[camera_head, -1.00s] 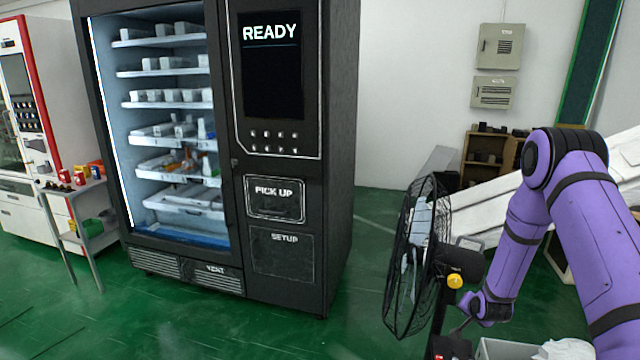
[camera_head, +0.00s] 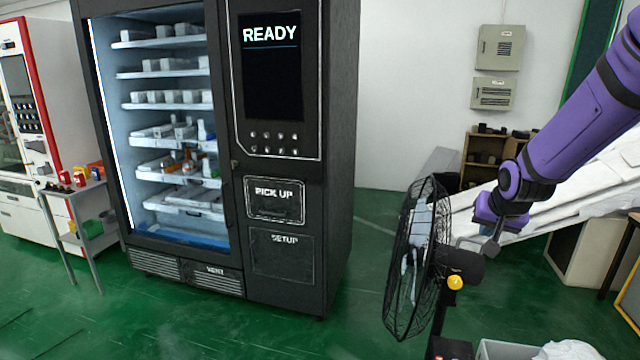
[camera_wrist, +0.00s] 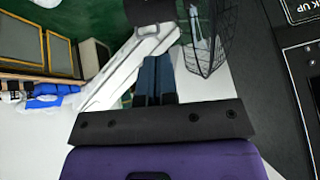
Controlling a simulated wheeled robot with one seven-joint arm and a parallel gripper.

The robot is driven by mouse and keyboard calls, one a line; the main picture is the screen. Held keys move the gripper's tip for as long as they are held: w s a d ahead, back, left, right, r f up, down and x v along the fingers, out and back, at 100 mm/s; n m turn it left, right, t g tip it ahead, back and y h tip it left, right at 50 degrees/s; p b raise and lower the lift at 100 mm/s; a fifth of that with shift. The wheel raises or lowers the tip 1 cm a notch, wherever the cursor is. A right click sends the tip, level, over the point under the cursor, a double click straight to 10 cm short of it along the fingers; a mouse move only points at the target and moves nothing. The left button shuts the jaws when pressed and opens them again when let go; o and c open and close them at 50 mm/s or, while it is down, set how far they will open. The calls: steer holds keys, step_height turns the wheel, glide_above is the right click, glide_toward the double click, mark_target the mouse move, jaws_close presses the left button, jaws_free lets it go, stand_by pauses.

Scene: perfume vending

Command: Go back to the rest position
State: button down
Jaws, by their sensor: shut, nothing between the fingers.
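My gripper (camera_head: 484,247) is at the end of the purple arm, right of centre in the head view. It hangs close beside the black standing fan (camera_head: 415,255) and overlaps the fan's motor housing in the picture; I cannot tell if they touch. In the wrist view the two dark blue fingers (camera_wrist: 155,80) lie side by side, shut with nothing between them. The fan cage also shows at the top right of the wrist view (camera_wrist: 208,45).
The black vending machine (camera_head: 340,150) reads READY, with a PICK UP flap (camera_head: 275,200). A grey bin (camera_head: 497,350) with white contents stands at the bottom right. A small shelf table (camera_head: 100,238) is at the left. The green floor before the machine is clear.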

steer(key=s+a+r+n, duration=0.2)
steer(key=s+a+r, duration=0.2)
steer(key=s+r, duration=0.9)
steer(key=s+a+n+g+y, duration=0.1)
steer(key=s+a+n, duration=0.1)
steer(key=s, duration=1.6)
steer(key=shift+s+a+r+n+g, duration=0.25)
steer(key=shift+s+a+n+g, duration=0.05)
steer(key=shift+a, duration=0.05)
